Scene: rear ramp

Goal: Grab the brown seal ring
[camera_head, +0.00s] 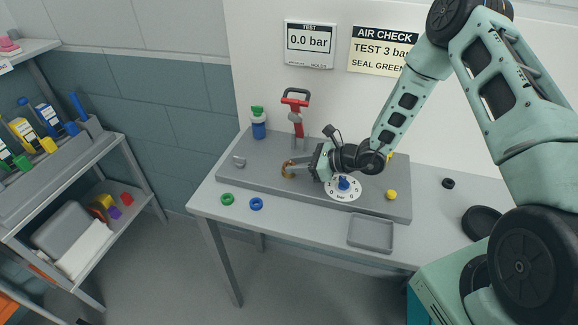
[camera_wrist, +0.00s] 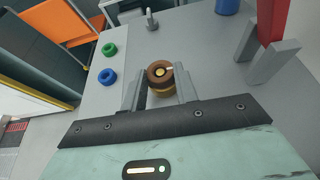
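The brown seal ring (camera_wrist: 159,68) is between my gripper's two fingertips in the wrist view, with a gold-coloured part (camera_wrist: 161,91) showing just below it. My gripper (camera_wrist: 160,77) has one finger close against each side of the ring. I see no clear gap, but cannot tell whether the fingers press on it. In the head view my gripper (camera_head: 288,168) reaches left, low over the grey raised board, and the ring (camera_head: 286,171) shows as a small brown-orange shape at the fingertips. Whether the ring rests on something is partly hidden by the fingers.
A green ring (camera_head: 227,199) and a blue ring (camera_head: 256,204) lie on the table in front of the board (camera_head: 240,180). A dial (camera_head: 330,186) and an empty tray (camera_head: 371,234) are to the right.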

